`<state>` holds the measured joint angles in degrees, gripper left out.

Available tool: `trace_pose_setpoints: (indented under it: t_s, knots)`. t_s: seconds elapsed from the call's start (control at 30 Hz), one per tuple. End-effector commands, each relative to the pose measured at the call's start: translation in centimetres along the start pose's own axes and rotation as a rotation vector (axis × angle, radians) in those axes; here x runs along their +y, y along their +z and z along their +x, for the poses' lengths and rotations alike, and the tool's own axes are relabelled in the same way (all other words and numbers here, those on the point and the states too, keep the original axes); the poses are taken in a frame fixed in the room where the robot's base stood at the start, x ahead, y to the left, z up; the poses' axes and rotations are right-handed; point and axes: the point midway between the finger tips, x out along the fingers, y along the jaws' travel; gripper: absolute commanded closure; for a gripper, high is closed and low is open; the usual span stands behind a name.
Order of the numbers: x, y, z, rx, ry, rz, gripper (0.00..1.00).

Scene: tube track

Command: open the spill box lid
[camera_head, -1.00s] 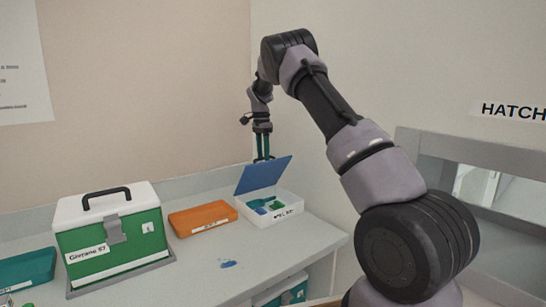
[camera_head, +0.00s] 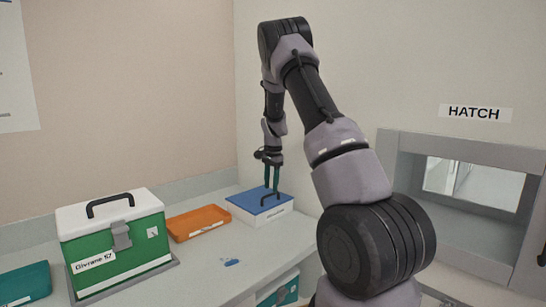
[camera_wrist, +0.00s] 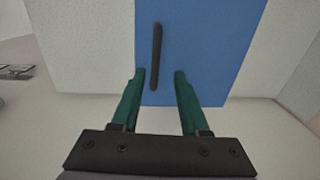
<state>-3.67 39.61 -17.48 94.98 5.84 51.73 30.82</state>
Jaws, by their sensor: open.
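The spill box (camera_head: 246,214) is a white box at the back right of the bench. Its blue lid (camera_head: 249,199) lies flat and looks shut, so the inside is hidden. A dark bar handle (camera_wrist: 156,50) runs along the lid. My gripper (camera_head: 272,189) points down over the lid with its green fingers apart and empty. In the wrist view, the gripper (camera_wrist: 160,72) has one fingertip on each side of the handle's near end, the handle closer to the left one. I cannot tell whether the fingers touch the lid.
An orange case (camera_head: 198,222) lies just left of the spill box. A green box with a white lid (camera_head: 115,245) stands further left, beside a teal case (camera_head: 25,282). Small blue items (camera_head: 231,262) lie on the bench (camera_head: 205,275). A hatch opening (camera_head: 465,180) is in the right wall.

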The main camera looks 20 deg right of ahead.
Motion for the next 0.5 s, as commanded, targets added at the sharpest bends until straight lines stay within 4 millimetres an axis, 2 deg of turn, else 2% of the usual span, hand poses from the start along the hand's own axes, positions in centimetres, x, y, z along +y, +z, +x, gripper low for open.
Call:
trace_pose_setpoints:
  t_s: [0.2,0.5]
  knots:
    - [1.4,-0.1,1.9,-0.002,-0.122,0.006,0.55]
    - [1.6,0.0,-4.1,0.002,-0.120,-0.001,0.55]
